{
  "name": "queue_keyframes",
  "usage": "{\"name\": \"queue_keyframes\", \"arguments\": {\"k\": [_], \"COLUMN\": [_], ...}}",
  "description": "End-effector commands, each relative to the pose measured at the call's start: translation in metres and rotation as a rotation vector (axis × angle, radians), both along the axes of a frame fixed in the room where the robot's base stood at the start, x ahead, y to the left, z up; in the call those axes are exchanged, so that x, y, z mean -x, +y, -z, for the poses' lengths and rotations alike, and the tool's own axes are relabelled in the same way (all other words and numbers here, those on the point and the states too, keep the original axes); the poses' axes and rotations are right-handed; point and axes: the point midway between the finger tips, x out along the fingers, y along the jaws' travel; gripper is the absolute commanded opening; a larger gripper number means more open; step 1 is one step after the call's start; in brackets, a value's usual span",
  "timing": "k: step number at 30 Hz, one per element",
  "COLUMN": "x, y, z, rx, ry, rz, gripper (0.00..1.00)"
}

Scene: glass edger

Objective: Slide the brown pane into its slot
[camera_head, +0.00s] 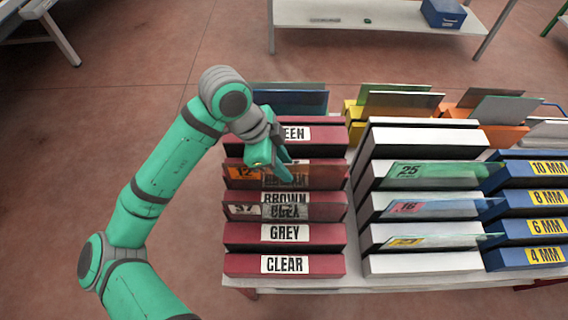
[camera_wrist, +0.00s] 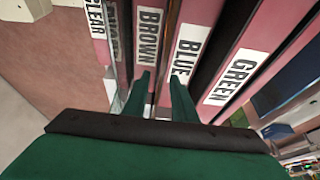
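The brown pane (camera_head: 325,177) is see-through, with an orange tag marked 12. It stands upright behind the BROWN label block (camera_head: 240,205) in the red rack, at about the same height as the neighbouring pane; how deep its lower edge sits is hidden. My gripper (camera_head: 284,178) is at the pane's top middle. In the wrist view my gripper (camera_wrist: 160,82) has its two fingers apart, with the dark gap between the BROWN block (camera_wrist: 149,35) and the BLUE block (camera_wrist: 190,45) running between them. I see no clear contact with the pane.
A greyish pane (camera_head: 325,208) tagged 37 stands just in front, behind the GREY block (camera_head: 240,236). The GREEN block (camera_head: 325,134) lies behind, with blue and green panes (camera_head: 290,102) past it. A white rack (camera_head: 425,265) with tagged panes stands to the right.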

Motion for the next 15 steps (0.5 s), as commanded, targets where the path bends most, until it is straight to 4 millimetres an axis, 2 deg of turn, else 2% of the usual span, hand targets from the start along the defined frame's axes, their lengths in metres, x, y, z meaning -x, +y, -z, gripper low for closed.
{"name": "queue_keyframes", "arguments": {"k": [5,15], "x": [0.000,0.002], "y": [0.008,0.033], "z": [-0.019,-0.076], "rx": [-0.002,0.000], "ry": [-0.001,-0.003], "rz": [-0.002,-0.005], "gripper": [0.25,0.25]}}
